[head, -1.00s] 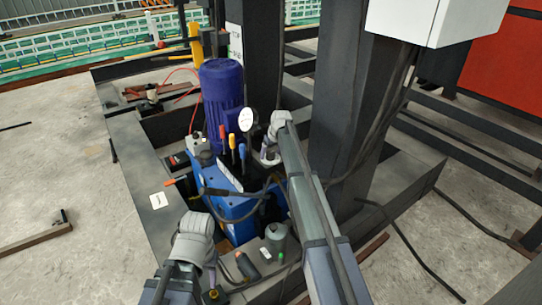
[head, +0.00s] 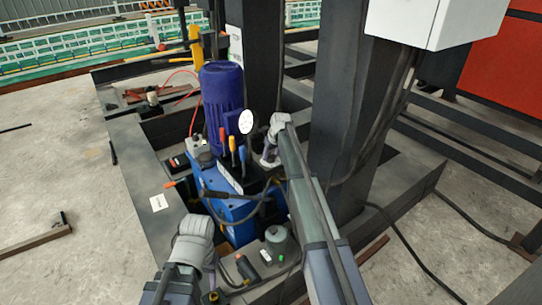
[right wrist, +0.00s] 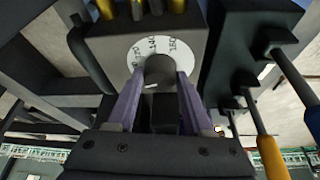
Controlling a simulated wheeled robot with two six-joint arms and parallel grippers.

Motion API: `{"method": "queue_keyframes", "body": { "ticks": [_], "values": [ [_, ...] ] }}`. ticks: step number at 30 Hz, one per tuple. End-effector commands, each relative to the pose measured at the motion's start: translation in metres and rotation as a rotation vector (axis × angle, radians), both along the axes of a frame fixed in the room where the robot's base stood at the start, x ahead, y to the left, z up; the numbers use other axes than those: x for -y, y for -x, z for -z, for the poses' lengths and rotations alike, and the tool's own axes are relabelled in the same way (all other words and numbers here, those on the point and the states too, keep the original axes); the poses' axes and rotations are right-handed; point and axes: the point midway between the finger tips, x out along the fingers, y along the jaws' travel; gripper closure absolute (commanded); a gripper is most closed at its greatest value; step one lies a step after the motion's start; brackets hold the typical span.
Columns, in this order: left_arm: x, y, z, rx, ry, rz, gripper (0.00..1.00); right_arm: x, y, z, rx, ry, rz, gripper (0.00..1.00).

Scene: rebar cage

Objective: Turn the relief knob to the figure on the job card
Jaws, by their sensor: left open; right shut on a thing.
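The relief knob (right wrist: 160,72) is a dark round knob in front of a white dial (right wrist: 134,58) on a grey block. Of the dial figures, 140 seems to show near the top and 150 at the upper right; others are too small to read surely. My right gripper (right wrist: 158,84) has its two purple fingers closed on the knob's sides. In the head view my right gripper (head: 268,158) is at the power unit, right of the levers, and hides the knob. My left gripper (head: 212,277) is low, apart from the knob. A white card (head: 158,202) lies on the frame beam; its writing is unreadable.
A blue motor (head: 221,95) stands on the blue unit, with a round gauge (head: 245,121) beside it. Levers with coloured handles (head: 233,143) stand close left of my right gripper. A dark steel column (head: 340,120) rises to the right. Hoses loop in front.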

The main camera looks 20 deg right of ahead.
Motion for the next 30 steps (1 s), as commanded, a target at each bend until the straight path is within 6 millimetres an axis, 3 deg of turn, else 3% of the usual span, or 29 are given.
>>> {"method": "queue_keyframes", "body": {
  "ticks": [8,30],
  "values": [
    [0.0,0.0,0.0,0.0,0.0,0.0,0.5,-0.0018,0.0004,-0.0001,0.001,0.001,0.115,1.0],
    [0.0,0.0,0.0,0.0,0.0,0.0,0.5,-0.0052,-0.0016,0.0001,-0.001,0.002,0.733,1.0]
  ]
}}
